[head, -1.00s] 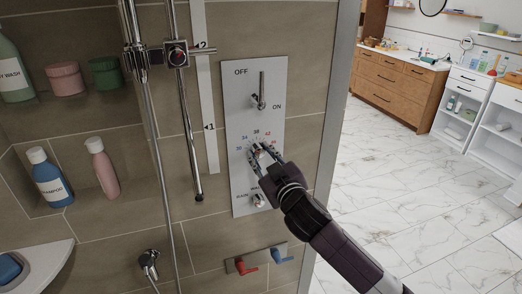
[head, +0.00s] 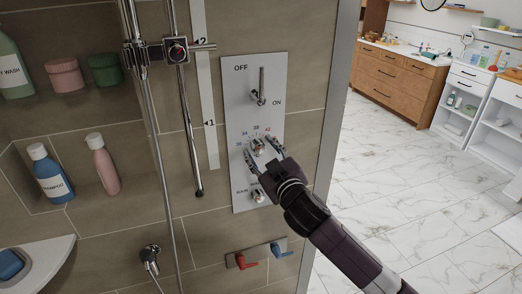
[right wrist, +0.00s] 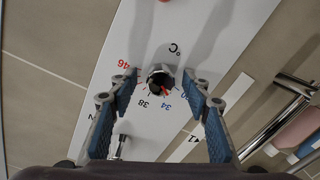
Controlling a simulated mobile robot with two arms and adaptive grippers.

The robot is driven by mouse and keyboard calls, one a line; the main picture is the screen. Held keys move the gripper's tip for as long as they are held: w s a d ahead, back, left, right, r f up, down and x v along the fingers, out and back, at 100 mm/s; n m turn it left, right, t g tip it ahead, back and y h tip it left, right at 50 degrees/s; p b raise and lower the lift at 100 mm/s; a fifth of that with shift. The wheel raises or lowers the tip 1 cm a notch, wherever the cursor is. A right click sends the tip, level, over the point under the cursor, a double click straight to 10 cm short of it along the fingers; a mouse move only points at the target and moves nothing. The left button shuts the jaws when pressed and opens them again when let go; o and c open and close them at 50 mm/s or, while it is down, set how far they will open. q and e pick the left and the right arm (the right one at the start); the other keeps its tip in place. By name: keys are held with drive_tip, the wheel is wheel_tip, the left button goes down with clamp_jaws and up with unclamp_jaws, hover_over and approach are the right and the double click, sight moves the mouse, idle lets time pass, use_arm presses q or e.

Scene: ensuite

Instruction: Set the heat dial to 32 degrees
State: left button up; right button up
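The heat dial (head: 258,145) is a small round chrome knob on a pale wall panel (head: 240,85), with an arc of blue to red numbers above it. My right gripper (head: 264,153) is in front of it, with its fingers apart on either side. In the right wrist view the panel appears upside down and the dial (right wrist: 160,78) lies beyond the open fingers (right wrist: 157,98), with visible gaps to both. A red mark on the dial's rim points toward the low side of the scale, near 34; the exact reading is unclear. My left gripper is not in view.
An ON/OFF lever (head: 261,88) sits above the dial and a selector knob (head: 257,196) below. Red (head: 246,265) and blue (head: 281,251) handles are under the panel. A chrome shower rail (head: 186,120) and hose run to the left; open floor lies right.

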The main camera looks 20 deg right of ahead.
drive_tip(key=shift+s, duration=0.1)
drive_tip(key=s, duration=1.1)
drive_tip(key=shift+s+d+r, duration=0.25)
drive_tip(key=shift+s+d, duration=0.1)
drive_tip(key=shift+s, duration=0.05)
